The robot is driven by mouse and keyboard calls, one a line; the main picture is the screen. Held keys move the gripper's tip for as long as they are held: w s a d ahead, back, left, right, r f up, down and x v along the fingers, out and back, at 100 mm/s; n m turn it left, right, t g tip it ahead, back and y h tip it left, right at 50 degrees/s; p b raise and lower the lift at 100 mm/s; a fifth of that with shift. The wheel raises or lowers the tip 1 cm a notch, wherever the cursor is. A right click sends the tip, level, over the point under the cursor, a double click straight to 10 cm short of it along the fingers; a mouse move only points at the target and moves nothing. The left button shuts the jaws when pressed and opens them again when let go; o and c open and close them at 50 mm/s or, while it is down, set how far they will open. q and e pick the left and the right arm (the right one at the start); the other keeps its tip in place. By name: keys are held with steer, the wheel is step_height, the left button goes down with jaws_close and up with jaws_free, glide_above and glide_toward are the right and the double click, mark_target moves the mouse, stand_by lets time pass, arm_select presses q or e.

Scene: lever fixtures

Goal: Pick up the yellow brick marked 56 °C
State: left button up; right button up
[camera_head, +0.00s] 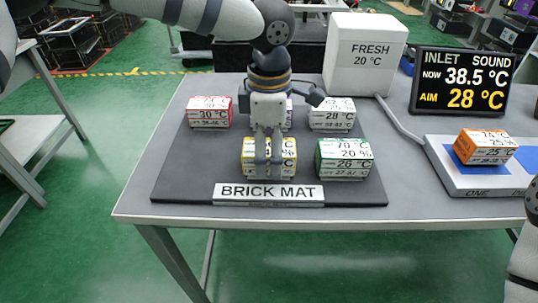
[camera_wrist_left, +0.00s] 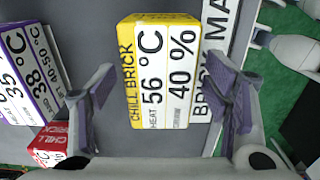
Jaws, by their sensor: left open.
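The yellow brick marked 56 °C (camera_wrist_left: 163,70) is a white-labelled block with yellow edges, reading CHILL BRICK, 56 °C and 40 %. In the head view the yellow brick (camera_head: 285,160) sits at the front of the brick mat, partly hidden behind my gripper. My left gripper (camera_head: 268,158) points down over it. In the left wrist view my left gripper (camera_wrist_left: 165,95) is open, with one finger to either side of the brick and gaps visible. I cannot tell whether the fingertips reach below its top. My right gripper is not in view.
The dark brick mat (camera_head: 170,180) also bears a red brick (camera_head: 209,112), a green brick (camera_head: 344,160), a 28 °C brick (camera_head: 332,118) and a mostly hidden purple one (camera_wrist_left: 30,70). An orange brick (camera_head: 485,147) stands on a plate at right. A display (camera_head: 462,82) reads 38.5 °C, aim 28 °C.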

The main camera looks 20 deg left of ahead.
arm_select(q)
steer(key=c, duration=1.5)
